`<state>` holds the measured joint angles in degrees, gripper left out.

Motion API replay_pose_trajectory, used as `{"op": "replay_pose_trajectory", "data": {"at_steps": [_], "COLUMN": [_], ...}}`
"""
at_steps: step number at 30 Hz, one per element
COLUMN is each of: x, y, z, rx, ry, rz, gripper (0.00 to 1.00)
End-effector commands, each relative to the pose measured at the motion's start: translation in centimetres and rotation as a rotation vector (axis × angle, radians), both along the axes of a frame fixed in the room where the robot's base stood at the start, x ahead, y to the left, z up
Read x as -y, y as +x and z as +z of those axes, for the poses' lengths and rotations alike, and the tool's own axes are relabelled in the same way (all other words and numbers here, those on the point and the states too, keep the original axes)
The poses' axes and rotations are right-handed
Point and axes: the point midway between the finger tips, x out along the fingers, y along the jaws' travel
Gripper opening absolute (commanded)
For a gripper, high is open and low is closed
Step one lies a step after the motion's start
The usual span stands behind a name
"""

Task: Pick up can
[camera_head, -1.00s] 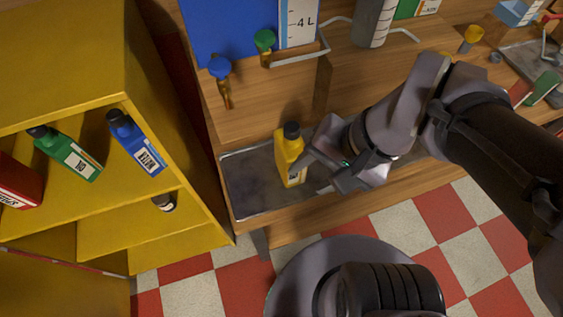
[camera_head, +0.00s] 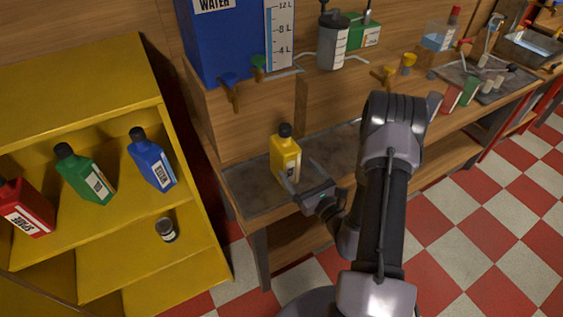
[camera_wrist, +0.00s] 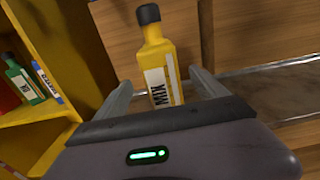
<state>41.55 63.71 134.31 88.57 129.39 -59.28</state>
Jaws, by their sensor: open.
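A yellow can (camera_head: 285,158) with a black cap stands upright on the grey metal tray (camera_head: 246,192) at the left end of the wooden bench. In the wrist view the yellow can (camera_wrist: 158,62) shows a white label reading "MIX". My gripper (camera_head: 299,172) is open and low in front of the can. In the wrist view its fingers (camera_wrist: 160,82) reach forward on either side of the can's lower body, with gaps visible. The can's base is partly hidden behind my gripper body.
A yellow shelf (camera_head: 85,75) at left holds red (camera_head: 25,208), green (camera_head: 85,175) and blue (camera_head: 152,160) bottles and a small dark jar (camera_head: 166,230). A blue water tank (camera_head: 225,45) with taps stands above the tray. Checkered floor lies open at right.

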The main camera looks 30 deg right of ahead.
Motion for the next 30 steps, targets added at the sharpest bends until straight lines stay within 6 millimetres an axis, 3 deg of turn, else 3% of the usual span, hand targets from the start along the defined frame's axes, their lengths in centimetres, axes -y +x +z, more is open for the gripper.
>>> {"op": "replay_pose_trajectory", "data": {"at_steps": [3,8,15,23,30], "x": [-0.2,-0.2,-0.2,-0.1,-0.1], "y": [2.5,4.2,8.6,9.2,9.2], "z": [0.0,-0.1,-0.6,-0.5,-0.5], "rx": [0.002,0.001,0.001,-0.001,-0.001], "ry": [-0.002,0.0,0.0,0.002,0.002], "rz": [0.003,0.002,0.004,0.001,0.002], "gripper": [0.82,0.82,0.82,0.82,0.37]}}
